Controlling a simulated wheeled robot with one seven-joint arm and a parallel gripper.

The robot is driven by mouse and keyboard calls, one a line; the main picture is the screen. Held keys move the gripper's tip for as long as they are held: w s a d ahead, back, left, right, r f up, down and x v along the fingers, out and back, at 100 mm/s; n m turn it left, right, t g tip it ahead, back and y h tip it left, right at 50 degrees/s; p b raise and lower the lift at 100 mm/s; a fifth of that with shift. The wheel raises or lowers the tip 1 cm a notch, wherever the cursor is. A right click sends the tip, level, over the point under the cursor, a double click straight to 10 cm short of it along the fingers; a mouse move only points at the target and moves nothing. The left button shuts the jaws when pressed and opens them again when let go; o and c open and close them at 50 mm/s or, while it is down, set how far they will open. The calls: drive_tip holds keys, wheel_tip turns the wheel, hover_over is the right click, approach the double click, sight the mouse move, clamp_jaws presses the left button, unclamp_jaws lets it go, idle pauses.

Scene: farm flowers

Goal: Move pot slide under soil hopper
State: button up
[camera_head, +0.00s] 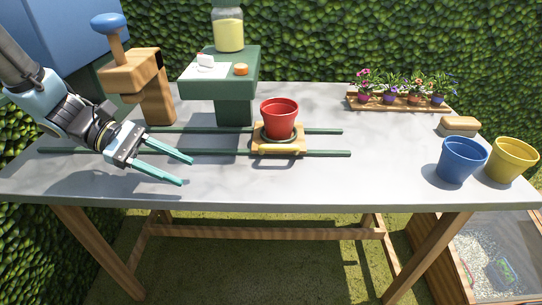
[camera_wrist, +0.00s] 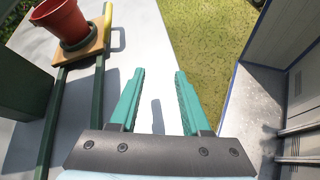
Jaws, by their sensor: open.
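The pot slide (camera_head: 292,147) is a small light-wood board on two dark green rails (camera_head: 325,153), with a red pot (camera_head: 280,120) upright on it. The board also shows at the upper left of the wrist view (camera_wrist: 92,47). It sits just right of a green stand (camera_head: 235,92) with a jar of yellow contents (camera_head: 229,34) on top. A wooden stand with a blue knob (camera_head: 108,24) is farther left. I cannot tell for sure which is the soil hopper. My gripper (camera_head: 187,171) is open and empty, in front of the rails and left of the slide, touching neither.
A blue pot (camera_head: 461,159) and a yellow pot (camera_head: 511,160) stand at the right front. A tray of flowers (camera_head: 400,103) is at the back right, with a tan block (camera_head: 459,124) near it. The tabletop (camera_head: 370,182) right of the slide is clear.

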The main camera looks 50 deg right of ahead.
sight(267, 149)
drive_tip(key=s+d+g+h, duration=0.1)
drive_tip(key=d, duration=0.2)
drive_tip(key=s+d+n+g+h+b, duration=0.1)
drive_tip(key=d, duration=0.3)
drive_tip(key=s+d+n+g+h+b, duration=0.1)
drive_tip(key=d+g+h, duration=0.1)
drive_tip(key=d, duration=0.2)
drive_tip(key=shift+s+d+f, duration=0.15)
drive_tip(key=shift+s+f, duration=0.2)
drive_tip(key=shift+s+d+r, duration=0.1)
drive_tip(key=shift+s+d, duration=0.1)
drive_tip(key=shift+d, duration=0.1)
drive_tip(key=p+x, duration=0.1)
drive_tip(key=x, duration=0.9)
drive_tip(key=shift+s+d+r, duration=0.15)
drive_tip(key=shift+d, duration=0.05)
drive_tip(key=shift+c, duration=0.3)
clamp_jaws()
drive_tip(key=shift+s+a, duration=0.15)
